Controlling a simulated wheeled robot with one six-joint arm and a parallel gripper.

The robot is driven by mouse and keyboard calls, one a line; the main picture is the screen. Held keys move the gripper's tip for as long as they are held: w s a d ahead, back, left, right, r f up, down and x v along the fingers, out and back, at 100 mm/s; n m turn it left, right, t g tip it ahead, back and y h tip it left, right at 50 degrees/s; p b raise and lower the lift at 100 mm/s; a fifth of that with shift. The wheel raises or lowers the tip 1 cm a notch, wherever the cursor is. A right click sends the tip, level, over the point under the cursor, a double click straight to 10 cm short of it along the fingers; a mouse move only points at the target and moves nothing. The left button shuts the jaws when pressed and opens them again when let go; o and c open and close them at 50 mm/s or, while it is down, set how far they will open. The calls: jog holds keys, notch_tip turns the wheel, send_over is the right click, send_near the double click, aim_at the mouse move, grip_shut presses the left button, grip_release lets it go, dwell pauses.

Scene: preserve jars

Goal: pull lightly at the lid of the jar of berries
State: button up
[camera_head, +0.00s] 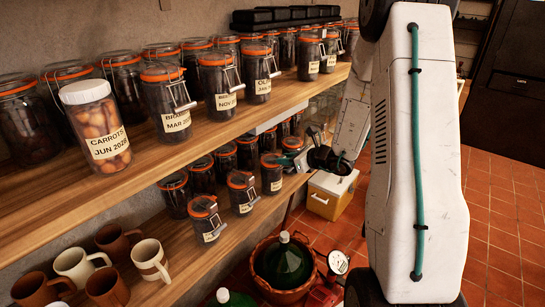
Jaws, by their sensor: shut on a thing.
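Several dark-filled glass jars with orange seals and wire clips stand on the lower shelf (215,250). The rightmost front jar (271,181) is upright and bears a pale label too small to read, so I cannot tell from it whether it holds berries. My gripper (288,161) reaches in from the right at the height of this jar's lid (270,160) and is shut on it. The fingertips are small and partly hidden, so the exact grip is unclear. The jar appears to stand on the shelf.
The upper shelf (135,187) holds more labelled jars, including a white-lidded carrot jar (96,128), above the gripper's level. Mugs (150,261) stand lower left. A basket with a green bottle (284,260), a gauge (338,262) and a yellow-and-white box (331,194) are below.

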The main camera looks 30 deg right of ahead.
jog(key=o, duration=0.9)
jog(key=shift+v, duration=3.5)
